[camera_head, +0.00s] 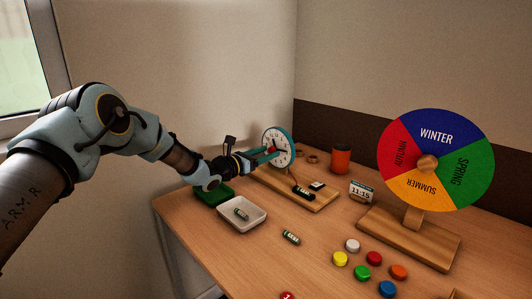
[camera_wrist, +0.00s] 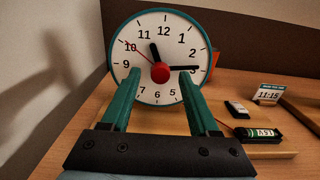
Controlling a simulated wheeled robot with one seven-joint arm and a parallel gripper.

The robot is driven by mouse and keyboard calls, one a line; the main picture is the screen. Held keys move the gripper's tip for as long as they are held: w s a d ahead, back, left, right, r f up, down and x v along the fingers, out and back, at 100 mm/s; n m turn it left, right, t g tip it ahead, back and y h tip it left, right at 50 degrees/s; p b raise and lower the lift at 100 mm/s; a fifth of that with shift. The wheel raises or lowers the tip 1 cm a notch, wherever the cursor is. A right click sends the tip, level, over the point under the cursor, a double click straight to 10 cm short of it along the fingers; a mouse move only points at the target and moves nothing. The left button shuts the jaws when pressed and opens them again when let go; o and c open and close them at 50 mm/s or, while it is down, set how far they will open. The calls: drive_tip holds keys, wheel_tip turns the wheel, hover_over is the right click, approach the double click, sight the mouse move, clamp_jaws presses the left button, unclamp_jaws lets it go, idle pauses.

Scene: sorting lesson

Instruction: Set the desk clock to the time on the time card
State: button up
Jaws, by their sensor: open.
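The desk clock (camera_head: 279,141) stands on a wooden base, with a teal rim and white face. In the wrist view the clock (camera_wrist: 150,90) faces me. Its short black hand points between 11 and 12, its long black hand at about 3, and a thin red hand near 10. A red knob (camera_wrist: 160,73) sits at its centre. My gripper (camera_wrist: 159,75) is open, with one teal finger on each side of the knob; contact cannot be told. It reaches the clock from the left in the head view (camera_head: 266,155). The time card (camera_head: 361,191) reads 11:15, also in the wrist view (camera_wrist: 268,95).
A battery (camera_wrist: 262,133) lies in a black holder on the clock's base, beside a small cover (camera_wrist: 237,109). A white tray (camera_head: 262,221) holds a battery; a green tray (camera_head: 207,198) is behind it. A loose battery (camera_head: 291,237), season wheel (camera_head: 450,145) and coloured buttons (camera_head: 362,272) are nearby.

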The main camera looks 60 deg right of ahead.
clamp_jaws()
idle(0.6)
